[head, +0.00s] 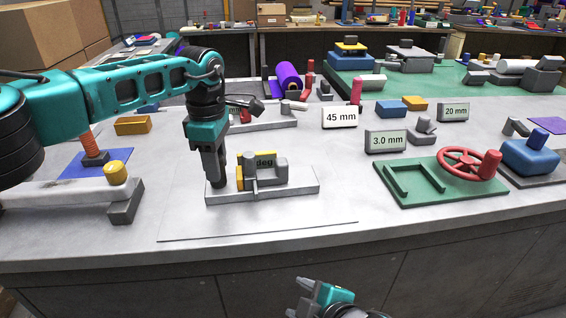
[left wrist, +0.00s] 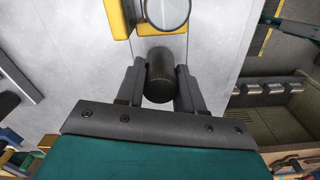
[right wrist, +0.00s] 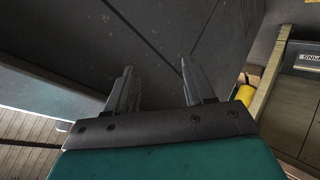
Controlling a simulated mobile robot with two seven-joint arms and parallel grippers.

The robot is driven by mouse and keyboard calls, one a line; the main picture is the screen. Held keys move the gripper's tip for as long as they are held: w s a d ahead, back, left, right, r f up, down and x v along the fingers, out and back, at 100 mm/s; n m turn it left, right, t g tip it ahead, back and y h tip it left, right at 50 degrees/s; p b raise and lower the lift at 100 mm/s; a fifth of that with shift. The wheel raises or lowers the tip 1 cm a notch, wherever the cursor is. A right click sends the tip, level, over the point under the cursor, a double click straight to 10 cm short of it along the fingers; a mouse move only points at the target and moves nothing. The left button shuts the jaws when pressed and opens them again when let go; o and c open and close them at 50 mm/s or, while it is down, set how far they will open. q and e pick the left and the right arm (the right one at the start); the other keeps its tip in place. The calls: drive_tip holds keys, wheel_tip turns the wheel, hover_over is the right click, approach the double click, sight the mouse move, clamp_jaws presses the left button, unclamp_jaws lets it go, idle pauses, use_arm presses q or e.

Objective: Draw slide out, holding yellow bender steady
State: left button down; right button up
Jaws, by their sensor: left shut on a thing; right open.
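The yellow bender (head: 240,176) sits on a grey base bar (head: 300,187) on a pale sheet, with grey blocks and a small upright grey pin at its front. A label reading "deg" is partly hidden on it. My left gripper (head: 218,183) points down at the bender's left side. In the left wrist view its fingers (left wrist: 160,80) are shut on a dark round knob (left wrist: 160,72), next to the bender's yellow part (left wrist: 160,22) and a grey disc. I cannot tell whether the knob belongs to the slide. My right gripper (head: 305,298), also in the right wrist view (right wrist: 156,82), is open and empty before the table's front edge.
A green plate with a red handwheel (head: 468,165) stands at right. Labels "45 mm" (head: 340,117) and "3.0 mm" (head: 386,141) stand behind. The sheet in front of the bender is clear.

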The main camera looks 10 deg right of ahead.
sight(282, 162)
drive_tip(key=w+r+n+t+h, duration=0.2)
drive_tip(key=w+r+n, duration=0.2)
drive_tip(key=r+n, duration=0.7)
drive_tip(key=w+r+n+t+h, duration=0.2)
drive_tip(key=w+r+n, duration=0.2)
drive_tip(key=r+n, duration=0.7)
drive_tip(key=x, duration=1.1)
drive_tip(key=shift+w+a, duration=0.25)
drive_tip(key=shift+a, duration=0.1)
drive_tip(key=shift+c, duration=0.4)
clamp_jaws()
